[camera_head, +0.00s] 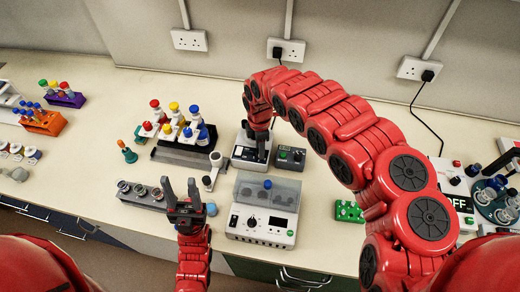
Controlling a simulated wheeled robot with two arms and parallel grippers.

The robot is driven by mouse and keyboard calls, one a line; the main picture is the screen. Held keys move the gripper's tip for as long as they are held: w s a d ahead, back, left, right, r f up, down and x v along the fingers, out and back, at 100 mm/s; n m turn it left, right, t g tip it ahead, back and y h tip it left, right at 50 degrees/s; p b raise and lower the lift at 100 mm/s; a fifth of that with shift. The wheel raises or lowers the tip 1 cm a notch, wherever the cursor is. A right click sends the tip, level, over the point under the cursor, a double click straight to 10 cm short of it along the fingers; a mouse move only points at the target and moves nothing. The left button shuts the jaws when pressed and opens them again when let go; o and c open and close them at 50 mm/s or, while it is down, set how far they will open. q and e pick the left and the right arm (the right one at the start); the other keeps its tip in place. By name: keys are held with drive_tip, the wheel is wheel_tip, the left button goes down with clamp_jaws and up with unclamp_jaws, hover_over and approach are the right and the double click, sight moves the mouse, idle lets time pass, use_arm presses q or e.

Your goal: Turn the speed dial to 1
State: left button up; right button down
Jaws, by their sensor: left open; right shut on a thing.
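A small white unit with a dark top panel (238,152) stands near the middle of the bench. My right gripper (260,146) points down over this panel, shut on what looks like its knob. The jaws hide most of the knob, so its setting cannot be read, and I cannot tell for sure that it is the speed dial. My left gripper (182,192) is open and empty, fingers pointing up in the picture, near the bench's front edge.
A dark control box with knobs (291,157) sits right of the unit. A rack with coloured caps (180,150) stands to the left. A green block (349,211) and a panel marked OFF (455,201) are to the right. The bench's back strip is clear.

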drive_tip(key=m+b, duration=0.1)
drive_tip(key=m, duration=0.3)
drive_tip(key=shift+w+m, duration=0.1)
drive_tip(key=shift+m, duration=0.2)
drive_tip(key=shift+m+b, duration=0.3)
drive_tip(key=shift+m, duration=0.7)
drive_tip(key=shift+d+m, duration=0.1)
drive_tip(key=shift+m, duration=0.8)
drive_tip(key=c, duration=0.5)
unclamp_jaws()
